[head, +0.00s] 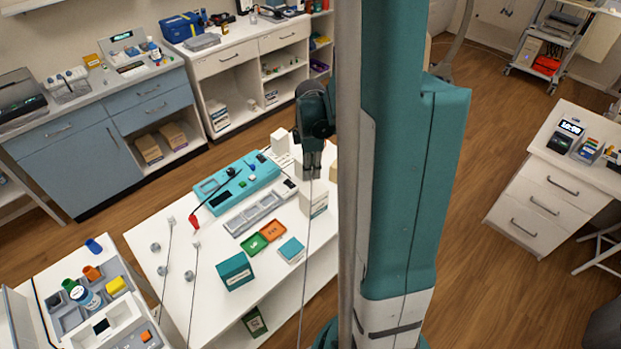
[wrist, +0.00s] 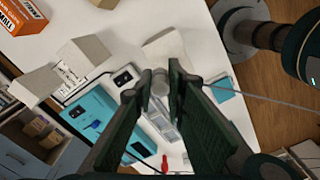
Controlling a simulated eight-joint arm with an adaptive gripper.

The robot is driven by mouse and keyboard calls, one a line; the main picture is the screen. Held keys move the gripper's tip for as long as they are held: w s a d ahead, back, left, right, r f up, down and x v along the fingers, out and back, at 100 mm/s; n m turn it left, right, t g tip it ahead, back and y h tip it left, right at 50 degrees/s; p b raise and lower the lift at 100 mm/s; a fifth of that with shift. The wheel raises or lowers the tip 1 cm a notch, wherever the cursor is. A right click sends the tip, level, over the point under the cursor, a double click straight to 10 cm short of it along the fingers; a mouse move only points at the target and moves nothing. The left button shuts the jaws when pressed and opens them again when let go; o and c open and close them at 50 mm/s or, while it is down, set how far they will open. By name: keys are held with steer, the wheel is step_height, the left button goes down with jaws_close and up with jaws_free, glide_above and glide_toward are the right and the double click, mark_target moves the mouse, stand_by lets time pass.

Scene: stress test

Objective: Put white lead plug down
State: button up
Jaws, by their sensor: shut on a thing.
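My gripper (head: 312,174) hangs over the white table (head: 140,240), near the right end of the teal device and above a white box. In the wrist view my gripper (wrist: 159,78) has its fingertips closed around a small pale round plug (wrist: 160,86), seemingly the white lead plug. A thin pale lead (wrist: 265,98) runs off to the right from behind the fingers. In the head view a thin lead (head: 305,255) runs down from the gripper; the plug itself cannot be made out there.
A teal device (head: 262,173) with a red-tipped probe (head: 193,222), a grey compartment tray (head: 252,214), green (head: 254,244) and orange (head: 273,230) pieces and a teal box (head: 236,271) occupy the table. A white box (head: 314,205) stands under my gripper. Other thin leads cross the left side.

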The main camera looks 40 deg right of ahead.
steer(key=shift+f, duration=2.05)
steer(key=shift+f, duration=0.15)
steer(key=o, duration=0.8)
steer(key=shift+r, duration=6.2)
